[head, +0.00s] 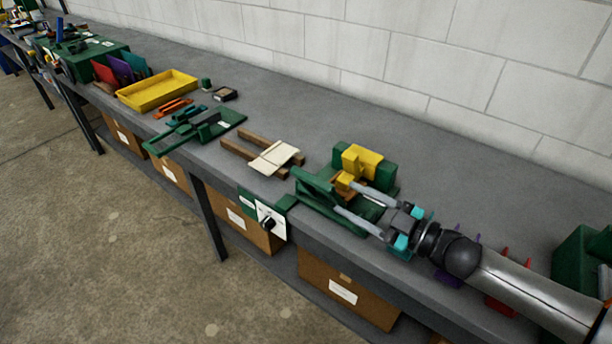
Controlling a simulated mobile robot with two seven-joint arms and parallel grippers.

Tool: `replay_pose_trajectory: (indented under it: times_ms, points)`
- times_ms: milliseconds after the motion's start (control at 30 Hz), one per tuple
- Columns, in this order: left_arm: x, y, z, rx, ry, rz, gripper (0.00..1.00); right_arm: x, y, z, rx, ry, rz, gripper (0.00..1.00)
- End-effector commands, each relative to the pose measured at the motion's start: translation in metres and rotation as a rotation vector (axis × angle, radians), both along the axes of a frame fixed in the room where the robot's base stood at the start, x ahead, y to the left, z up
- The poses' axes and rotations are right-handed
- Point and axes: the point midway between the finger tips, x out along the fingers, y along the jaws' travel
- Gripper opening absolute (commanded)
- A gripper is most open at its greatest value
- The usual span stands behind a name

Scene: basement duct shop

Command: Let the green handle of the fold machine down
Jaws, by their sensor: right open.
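The green machine (389,170) with a yellow block (362,160) on top stands on the grey bench, right of the picture's middle; I take it for the fold machine. A green bar (313,182), which looks like its handle, slants along its left side and seems raised above the base. My right gripper (345,199) reaches in from the right over the machine's base. Its two grey fingers are spread apart and hold nothing. Its upper fingertip is close to a small yellow part; I cannot tell whether they touch. My left gripper is out of view.
A pale sheet on wooden strips (272,158) lies left of the machine. Further left are another green tool (210,127) and a yellow tray (158,91). A white panel with a black knob (268,222) hangs at the bench's front edge. The bench behind the machine is clear.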

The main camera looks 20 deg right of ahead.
Motion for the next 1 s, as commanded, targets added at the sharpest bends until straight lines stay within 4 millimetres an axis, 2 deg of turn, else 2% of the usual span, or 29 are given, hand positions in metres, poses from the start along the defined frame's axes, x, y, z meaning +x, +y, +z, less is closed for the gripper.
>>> replay_pose_trajectory:
  times_ms: [700, 1000]
  points:
    - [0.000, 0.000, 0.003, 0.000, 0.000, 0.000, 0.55, 0.078, 0.061, 0.001, 0.000, -0.002, 0.000, 0.55]
    - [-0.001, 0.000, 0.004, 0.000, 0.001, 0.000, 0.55, 0.092, 0.072, 0.000, -0.001, -0.001, 0.000, 0.55]
